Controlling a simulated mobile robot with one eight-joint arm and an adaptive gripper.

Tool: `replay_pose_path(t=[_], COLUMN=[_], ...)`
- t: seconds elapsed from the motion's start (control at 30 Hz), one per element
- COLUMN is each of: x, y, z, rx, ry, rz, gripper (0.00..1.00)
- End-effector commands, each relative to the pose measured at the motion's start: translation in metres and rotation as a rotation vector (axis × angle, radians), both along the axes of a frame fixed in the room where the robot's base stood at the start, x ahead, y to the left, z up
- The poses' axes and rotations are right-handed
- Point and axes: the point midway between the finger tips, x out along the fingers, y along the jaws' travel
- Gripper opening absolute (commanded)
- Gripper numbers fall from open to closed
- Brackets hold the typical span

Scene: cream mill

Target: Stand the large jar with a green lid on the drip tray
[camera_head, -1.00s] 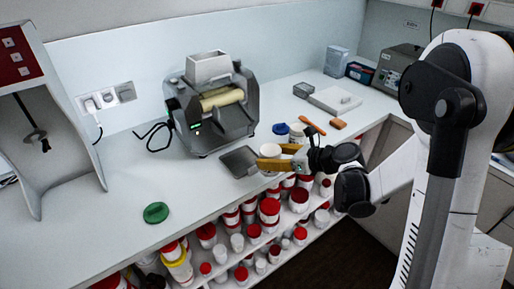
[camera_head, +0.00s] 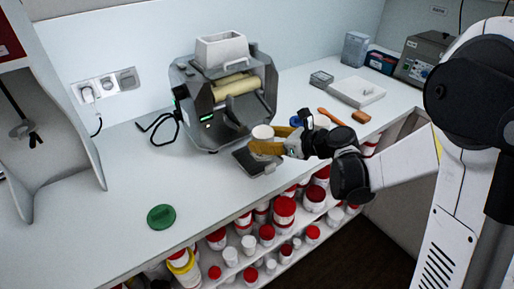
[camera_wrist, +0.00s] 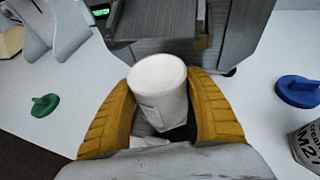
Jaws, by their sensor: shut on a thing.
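A lidless white jar (camera_head: 263,132) is between the yellow fingers of my gripper (camera_head: 260,146), which are shut on it. It stands about upright over the dark drip tray (camera_head: 243,162), in front of the mill; I cannot tell whether its base touches the tray. In the wrist view the white jar (camera_wrist: 158,80) shows its pale top between both fingers of my gripper (camera_wrist: 162,95); its base is hidden. A green lid (camera_head: 161,217) lies alone on the counter to the left, also in the wrist view (camera_wrist: 43,108).
The grey roller mill (camera_head: 222,95) stands right behind the tray. A blue lid (camera_wrist: 297,91) and a labelled container (camera_wrist: 307,145) are right of my gripper. A shelf of red-lidded jars (camera_head: 284,210) is below the counter edge. The counter is clear around the green lid.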

Motion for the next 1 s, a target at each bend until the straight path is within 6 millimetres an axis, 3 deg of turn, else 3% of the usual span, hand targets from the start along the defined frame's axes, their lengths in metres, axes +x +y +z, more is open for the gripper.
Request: replay_pose_path(t=[0.27,0.43,0.83,0.87,0.9,1.0], x=[0.014,0.013,0.013,0.013,0.013,0.013], y=[0.02,0.017,0.017,0.017,0.017,0.017], z=[-0.003,-0.036,-0.039,-0.038,-0.038,-0.038], rx=[0.002,0.001,0.001,0.001,0.001,0.001], ry=[0.0,0.0,0.001,0.001,0.001,0.001], rz=[0.001,-0.001,0.0,0.0,0.0,0.0], gripper=[0.39,0.39,0.39,0.69,0.81,0.82])
